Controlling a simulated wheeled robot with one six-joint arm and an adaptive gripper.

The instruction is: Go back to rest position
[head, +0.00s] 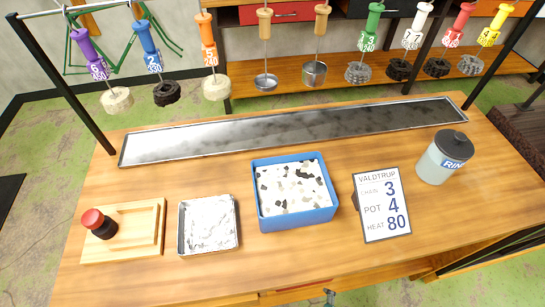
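A wooden table (350,262) fills the middle of the head view. On it are a blue tub (298,218) with white, speckled contents, a square metal tray (208,226) with a pale, crinkled surface, and a wooden board (110,246) with a red-topped black knob (98,223) on it. A sign (383,206) reads VALDTRUP, chain 3, pot 4, heat 80. A grey jar (442,158) with a dark lid stands at the right.
A long metal trough (290,131) lies along the table's back. Above it hang several colour-handled tools with chain bundles, such as the purple one (88,50), and wooden-handled ladles (315,72). Dark posts (66,88) stand at both ends. The table's front strip is mostly clear.

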